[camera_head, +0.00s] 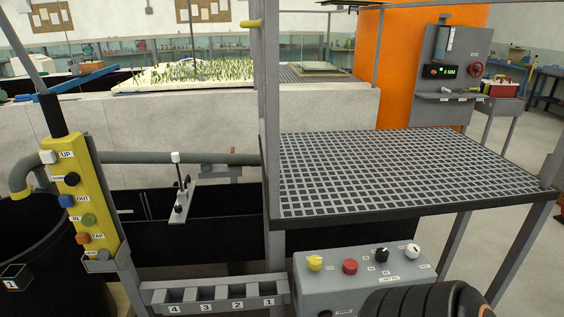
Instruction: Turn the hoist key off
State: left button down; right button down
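A grey control box (352,283) stands low at the front, below the grating platform. On its top are a yellow knob (315,262), a red button (349,267), a black knob (382,254) and a white-topped knob (413,250). Their small labels are too blurred to read, so I cannot tell which is the hoist key or its setting. A yellow hoist pendant (90,200) with several coloured buttons, marked UP, OUT, IN and FAR among others, hangs at the left. A black ribbed part of my arm covers the box's lower right. Neither gripper shows.
A grey post (270,120) rises left of the box. The grating platform (400,170) overhangs behind it. A numbered slotted rack (215,294) adjoins its left side. A small lever bracket (182,200) stands behind the rack. A dark bin (30,240) is at far left.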

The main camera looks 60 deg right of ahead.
aim_at(315, 262)
jog(key=z, duration=2.45)
